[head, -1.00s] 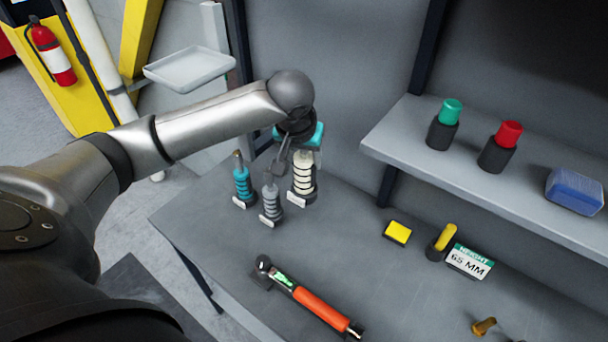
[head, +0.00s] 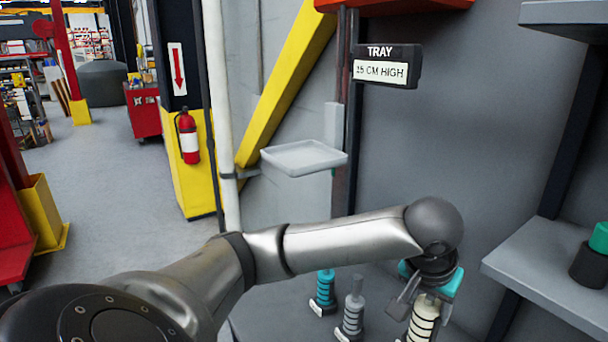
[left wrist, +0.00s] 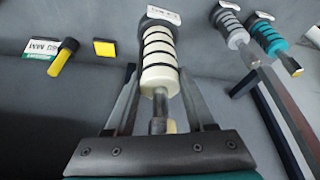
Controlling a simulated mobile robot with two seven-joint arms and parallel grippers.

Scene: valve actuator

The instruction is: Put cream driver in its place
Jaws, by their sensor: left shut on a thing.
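The cream driver (head: 423,318) has a cream body with dark rings and is at the lower right of the head view, its bottom cut off by the frame edge. It also shows in the left wrist view (left wrist: 160,60), with a grey metal shaft toward me and a dark end with a white label beyond. My left gripper (head: 412,292) is shut on the cream driver, with its fingers (left wrist: 160,100) on either side. I cannot tell whether the driver is lifted. The teal driver (head: 326,292) and grey driver (head: 352,310) stand to its left. My right gripper is not in view.
A pale tray (head: 303,157) is mounted on a post behind my arm, below a sign (head: 386,67) reading "TRAY 15 CM HIGH". A grey shelf (head: 555,275) is at the right with a green-capped item (head: 592,258). A yellow block (left wrist: 105,48) lies on the bench.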

